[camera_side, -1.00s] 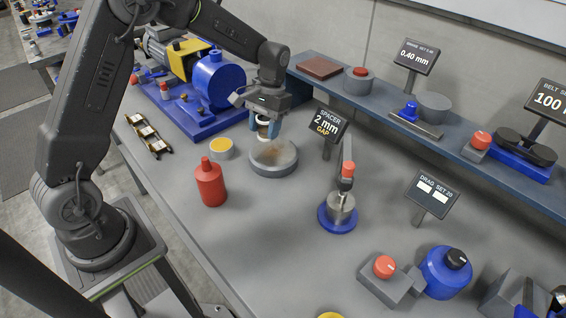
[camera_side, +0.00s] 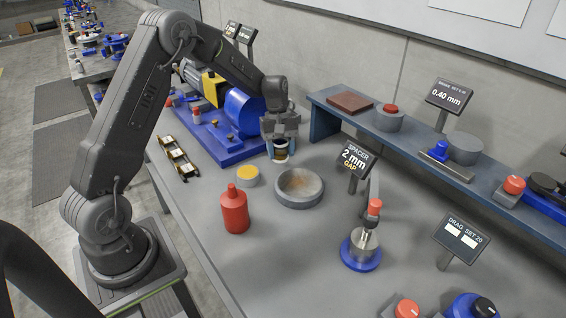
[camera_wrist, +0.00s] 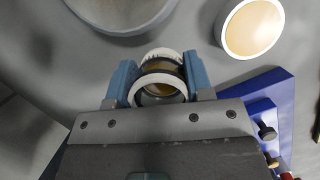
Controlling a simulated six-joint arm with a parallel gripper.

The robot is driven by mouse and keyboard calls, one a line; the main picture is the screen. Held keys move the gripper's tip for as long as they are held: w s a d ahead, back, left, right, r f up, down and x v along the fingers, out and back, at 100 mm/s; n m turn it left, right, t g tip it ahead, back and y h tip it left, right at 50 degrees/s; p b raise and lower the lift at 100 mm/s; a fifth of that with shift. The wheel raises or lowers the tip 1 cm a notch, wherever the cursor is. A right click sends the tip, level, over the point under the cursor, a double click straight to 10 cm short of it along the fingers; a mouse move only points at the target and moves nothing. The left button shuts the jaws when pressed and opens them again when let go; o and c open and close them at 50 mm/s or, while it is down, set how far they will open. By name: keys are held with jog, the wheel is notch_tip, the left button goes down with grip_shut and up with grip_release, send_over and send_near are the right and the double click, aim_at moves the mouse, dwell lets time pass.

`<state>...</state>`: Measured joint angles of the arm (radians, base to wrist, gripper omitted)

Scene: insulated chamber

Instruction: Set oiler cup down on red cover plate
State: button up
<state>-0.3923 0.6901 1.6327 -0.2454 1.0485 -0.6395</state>
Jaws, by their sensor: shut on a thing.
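My gripper (camera_side: 280,148) is shut on the oiler cup (camera_side: 280,157), a small clear cup with pale rims and amber contents. In the wrist view the cup (camera_wrist: 160,90) sits between the two blue fingers of my gripper (camera_wrist: 158,80). In the side view it hangs above the bench, behind the round grey dish, and looks upright. The red cover plate (camera_side: 350,103), a flat brownish-red square, lies on the raised shelf to the right of my gripper. The plate is not in the wrist view.
The grey dish (camera_side: 277,198), a yellow-topped cup (camera_side: 248,176) and a red bottle (camera_side: 235,212) stand on the bench. A blue base (camera_side: 228,150) with a motor is behind.

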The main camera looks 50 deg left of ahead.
aim_at(281, 160)
jog(key=shift+f, duration=1.8)
jog(key=shift+f, duration=0.15)
jog(key=o, duration=1.1)
